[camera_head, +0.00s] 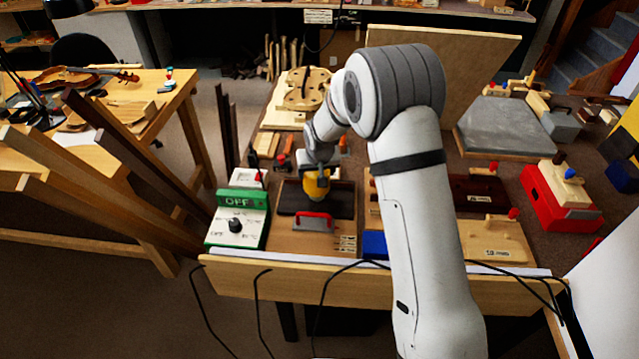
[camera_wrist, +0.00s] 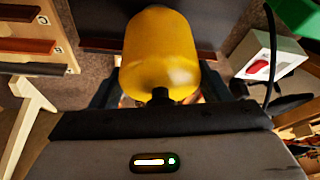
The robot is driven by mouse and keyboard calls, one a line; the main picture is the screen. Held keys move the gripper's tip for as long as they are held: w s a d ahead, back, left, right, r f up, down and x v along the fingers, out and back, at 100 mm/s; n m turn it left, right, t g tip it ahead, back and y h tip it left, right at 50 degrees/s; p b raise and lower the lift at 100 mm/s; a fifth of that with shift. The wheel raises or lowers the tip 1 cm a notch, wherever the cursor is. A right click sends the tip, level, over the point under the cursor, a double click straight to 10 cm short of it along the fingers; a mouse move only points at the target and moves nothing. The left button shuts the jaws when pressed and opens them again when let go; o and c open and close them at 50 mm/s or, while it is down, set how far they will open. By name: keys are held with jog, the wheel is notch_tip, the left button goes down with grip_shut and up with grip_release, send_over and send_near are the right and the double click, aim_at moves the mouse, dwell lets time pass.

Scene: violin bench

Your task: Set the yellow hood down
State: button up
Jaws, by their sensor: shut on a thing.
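The yellow hood (camera_head: 317,186) is a rounded yellow piece held in my gripper (camera_head: 316,172), over the dark tray (camera_head: 340,205) on the bench. In the wrist view the hood (camera_wrist: 160,52) fills the upper middle, with the dark fingers of my gripper (camera_wrist: 158,90) on both sides of it. My gripper is shut on it. The dark surface of the tray (camera_wrist: 100,15) shows behind the hood. I cannot tell whether the hood touches the tray.
A green and white box marked OFF (camera_head: 238,215) stands left of the tray. A red-handled block (camera_head: 314,223) lies in front of it. A violin body (camera_head: 305,90) lies behind. Dark wood strips (camera_head: 120,150) lean at the left. A red box (camera_head: 560,195) sits at the right.

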jog(key=shift+f, duration=2)
jog(key=shift+f, duration=0.1)
jog(key=o, duration=1.1)
jog(key=shift+c, duration=0.2)
